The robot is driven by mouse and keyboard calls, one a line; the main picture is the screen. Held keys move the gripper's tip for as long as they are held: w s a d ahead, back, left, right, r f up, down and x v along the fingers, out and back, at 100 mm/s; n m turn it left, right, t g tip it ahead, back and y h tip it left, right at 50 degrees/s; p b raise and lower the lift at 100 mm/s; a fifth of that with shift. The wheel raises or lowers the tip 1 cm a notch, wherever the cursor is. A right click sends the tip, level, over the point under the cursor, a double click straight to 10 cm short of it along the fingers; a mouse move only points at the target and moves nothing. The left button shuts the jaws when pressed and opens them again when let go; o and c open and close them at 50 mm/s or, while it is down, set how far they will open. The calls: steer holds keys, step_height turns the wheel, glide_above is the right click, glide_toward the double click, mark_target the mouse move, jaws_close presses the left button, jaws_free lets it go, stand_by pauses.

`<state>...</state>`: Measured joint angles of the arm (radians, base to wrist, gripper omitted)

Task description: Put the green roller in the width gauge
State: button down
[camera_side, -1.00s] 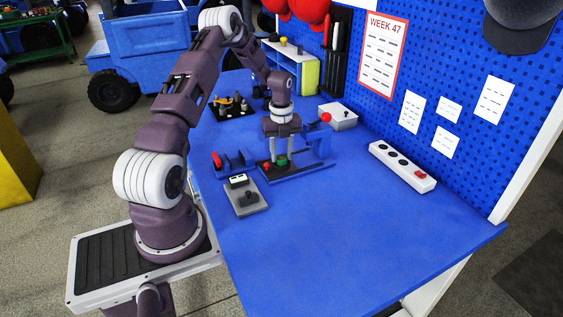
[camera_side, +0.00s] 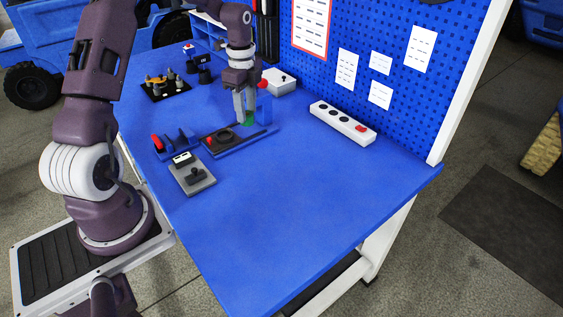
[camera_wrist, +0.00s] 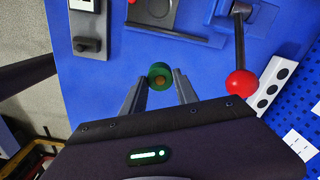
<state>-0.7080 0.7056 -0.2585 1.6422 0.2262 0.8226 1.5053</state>
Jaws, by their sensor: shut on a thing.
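In the wrist view, my gripper (camera_wrist: 161,80) is shut on the roller (camera_wrist: 160,70), whose round end faces the camera. Whether the roller touches anything below is unclear. A blue fixture with upright plates and a red knob (camera_side: 174,143) stands at the left; I cannot tell for certain that it is the width gauge. A dark plate with a round ring (camera_side: 224,136) lies on a blue base, left of my gripper, and holds no roller.
A red-ball lever (camera_wrist: 241,84) stands close to my gripper's right in the wrist view. A grey box with a black knob (camera_side: 192,175) is in front, a white power strip (camera_side: 342,122) to the right. The front of the blue table (camera_side: 290,200) is clear.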

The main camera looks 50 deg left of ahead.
steer(key=s+d+n, duration=0.2)
steer(key=d+n, duration=0.5)
steer(key=d, duration=0.2)
steer(key=s+d+n, duration=0.2)
steer(key=d+n, duration=0.4)
steer(key=d, duration=0.3)
steer(key=n, duration=1.6)
glide_above(189, 169)
step_height(189, 169, down, 8)
steer(key=shift+d+r, duration=0.1)
steer(key=shift+f, duration=0.25)
steer(key=shift+f, duration=0.5)
